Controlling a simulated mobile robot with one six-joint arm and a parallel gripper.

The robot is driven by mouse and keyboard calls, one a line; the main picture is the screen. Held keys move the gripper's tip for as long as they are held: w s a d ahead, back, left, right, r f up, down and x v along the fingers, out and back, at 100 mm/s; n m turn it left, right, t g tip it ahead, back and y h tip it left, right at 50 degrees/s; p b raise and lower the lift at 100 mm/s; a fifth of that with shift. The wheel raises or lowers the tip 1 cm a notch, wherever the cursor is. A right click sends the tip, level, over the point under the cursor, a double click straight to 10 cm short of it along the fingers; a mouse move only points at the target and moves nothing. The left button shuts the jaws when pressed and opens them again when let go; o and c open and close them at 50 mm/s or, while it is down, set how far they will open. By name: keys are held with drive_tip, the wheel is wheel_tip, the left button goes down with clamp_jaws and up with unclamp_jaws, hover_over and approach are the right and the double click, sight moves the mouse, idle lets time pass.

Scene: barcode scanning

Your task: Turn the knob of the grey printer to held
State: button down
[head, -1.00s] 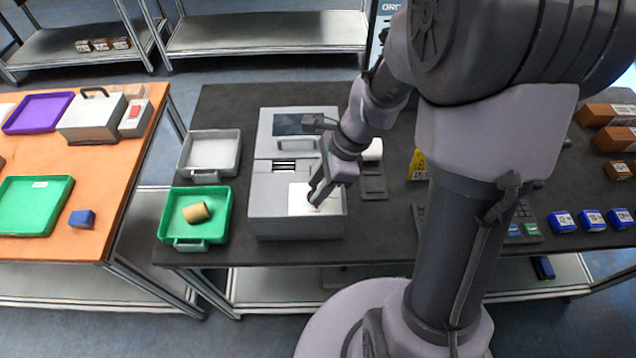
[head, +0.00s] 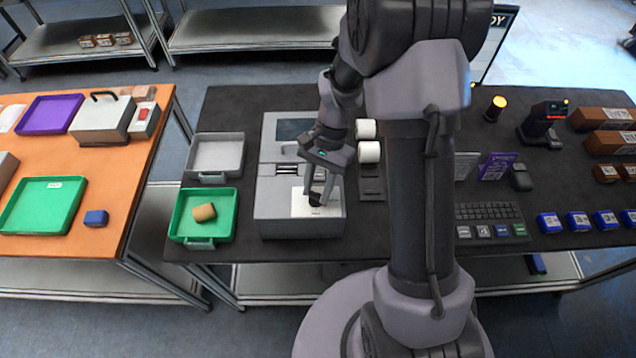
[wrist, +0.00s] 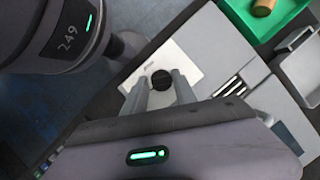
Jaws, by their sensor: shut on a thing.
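The grey printer (head: 272,218) stands on the dark table, left of my arm, with a white panel (head: 298,206) on its top front. A round black knob (wrist: 161,79) sits on that panel; in the head view the knob (head: 315,199) is partly covered by my fingers. My gripper (head: 316,195) reaches down over the panel and is shut on the knob, one finger on each side. The gripper (wrist: 160,86) also shows in the wrist view, with the knob between its fingertips. The knob's markings are too small to read.
A green tray (head: 184,228) with a tan cylinder (head: 204,212) and a grey tray (head: 190,163) stand left of the printer. White rolls (head: 369,152) stand to its right. A keyboard (head: 488,212) and several blue boxes lie farther right.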

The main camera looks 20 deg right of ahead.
drive_tip(key=n+h+p, duration=0.1)
drive_tip(key=n, duration=0.2)
drive_tip(key=n+g+h+p, duration=0.1)
drive_tip(key=n, duration=0.1)
drive_tip(key=shift+w+a+n+p, duration=0.1)
drive_tip(key=shift+a+n+p, duration=0.05)
drive_tip(key=shift+n+p, duration=0.2)
drive_tip(key=shift+n, duration=0.25)
drive_tip(key=c, duration=1)
unclamp_jaws()
drive_tip(key=shift+r, duration=0.1)
drive_tip(key=p+v, duration=0.3)
drive_tip(key=v, duration=1.4)
drive_tip(key=shift+w, duration=0.3)
